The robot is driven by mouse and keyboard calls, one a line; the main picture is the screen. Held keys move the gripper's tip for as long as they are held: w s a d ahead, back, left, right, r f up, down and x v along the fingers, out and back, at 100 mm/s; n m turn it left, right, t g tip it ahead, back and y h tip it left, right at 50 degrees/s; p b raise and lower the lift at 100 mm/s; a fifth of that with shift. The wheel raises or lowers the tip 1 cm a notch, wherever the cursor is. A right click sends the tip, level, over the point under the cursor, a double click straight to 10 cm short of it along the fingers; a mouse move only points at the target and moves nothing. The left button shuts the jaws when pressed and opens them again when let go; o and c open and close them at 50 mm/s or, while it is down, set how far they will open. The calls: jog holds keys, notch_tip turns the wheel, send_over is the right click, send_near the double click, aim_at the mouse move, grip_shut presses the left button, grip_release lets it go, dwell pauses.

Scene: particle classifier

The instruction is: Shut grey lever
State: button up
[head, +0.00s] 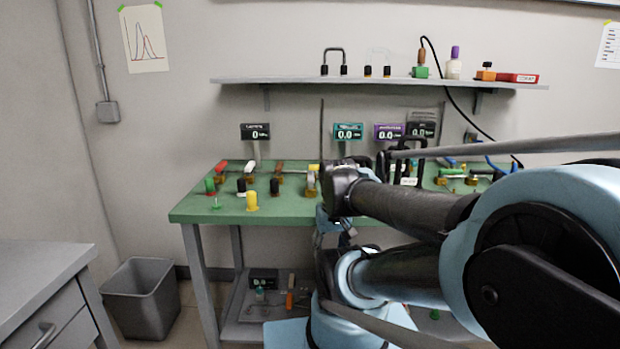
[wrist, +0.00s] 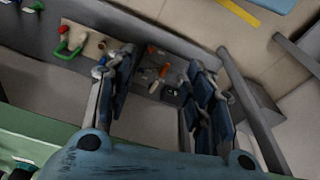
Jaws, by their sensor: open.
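Several valves with coloured handles stand on the green-topped bench (head: 222,212) in the head view. A small grey upright piece (head: 311,181) stands just left of my arm; I cannot tell whether it is the grey lever or how it is set. My arm hides part of the bench top. In the wrist view my gripper (wrist: 160,75) has its two fingers apart with nothing between them. It is over the bench's front edge, with the floor and lower shelf beyond the fingers. No grey lever can be made out in the wrist view.
Red (head: 221,166) and white (head: 249,166) handles and a yellow fitting (head: 252,201) are at the bench's left. Displays stand behind. A wall shelf (head: 290,81) hangs above. A grey bin (head: 144,297) stands on the floor left of the bench.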

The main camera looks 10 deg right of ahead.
jog(key=shift+s+r, duration=0.25)
jog(key=shift+s, duration=0.05)
jog(key=c, duration=0.4)
jog(key=shift+r, duration=0.35)
jog(key=c, duration=0.5)
jog(key=w+r+n, duration=0.1)
jog(key=w+r, duration=0.2)
jog(key=w+r+n, duration=0.2)
jog(key=r, duration=0.1)
jog(key=w+r+n+g, duration=0.1)
jog(key=w+r, duration=0.2)
jog(key=shift+w+a+r+n+h, duration=0.25)
jog(key=shift+w+a+n+h, duration=0.05)
jog(key=shift+a, duration=0.05)
grip_shut()
jog(key=w+a+r+n, duration=0.3)
jog(key=w, duration=0.6)
jog(key=w+a+r+n+g+h, duration=0.1)
jog(key=w+a+r+n, duration=0.2)
jog(key=w, duration=0.6)
jog(key=w+a+r+n+h, duration=0.1)
jog(key=w+a+r+n, duration=0.2)
jog(key=w, duration=0.6)
jog(key=shift+w+a+r+n+g, duration=0.25)
jog(key=shift+a+r+n+g, duration=0.15)
jog(key=shift+r+n, duration=0.6)
